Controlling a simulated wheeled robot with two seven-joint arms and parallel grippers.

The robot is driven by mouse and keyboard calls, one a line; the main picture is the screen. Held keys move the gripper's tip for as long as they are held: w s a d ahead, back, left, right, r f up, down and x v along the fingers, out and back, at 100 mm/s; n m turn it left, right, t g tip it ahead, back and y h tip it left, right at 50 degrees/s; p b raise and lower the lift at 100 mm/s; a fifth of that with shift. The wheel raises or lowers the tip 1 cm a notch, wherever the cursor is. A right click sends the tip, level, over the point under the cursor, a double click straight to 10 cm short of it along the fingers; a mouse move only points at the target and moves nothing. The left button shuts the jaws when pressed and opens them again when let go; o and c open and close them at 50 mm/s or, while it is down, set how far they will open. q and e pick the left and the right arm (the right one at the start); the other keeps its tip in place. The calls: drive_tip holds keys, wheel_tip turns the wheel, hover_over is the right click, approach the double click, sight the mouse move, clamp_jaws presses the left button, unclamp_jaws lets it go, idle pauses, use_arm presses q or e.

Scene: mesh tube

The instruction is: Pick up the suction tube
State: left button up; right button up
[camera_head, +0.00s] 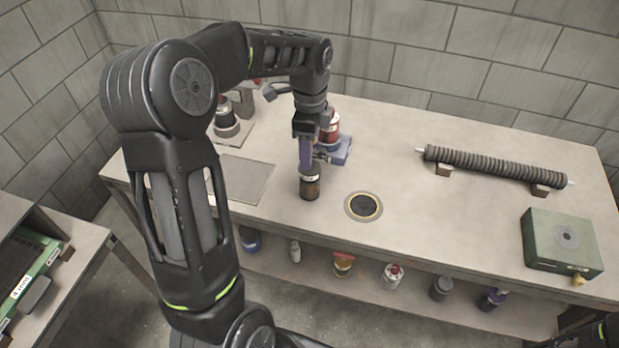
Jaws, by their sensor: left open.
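A short dark brown cylinder with a lighter top (310,188) stands upright on the table, left of a round ringed hole. My left gripper (307,164) points down right at its top and is open. Whether the fingers are around the cylinder or just above it, I cannot tell. A long dark ribbed tube (495,165) lies across two small brown supports at the back right, far from the gripper. I cannot tell which of these is the suction tube. My right gripper is not in view; only a bit of my right arm shows at the lower right corner.
A red can on a blue base (335,137) stands close behind the gripper. A flat grey plate (243,178) lies to the left and a dark ringed hole (363,206) to the right. A green box (562,243) sits at the right. The table's middle is clear.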

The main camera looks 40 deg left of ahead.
use_arm(q)
drive_tip(key=shift+f, duration=0.25)
drive_tip(key=shift+c, duration=0.3)
clamp_jaws()
idle(0.5)
idle(0.8)
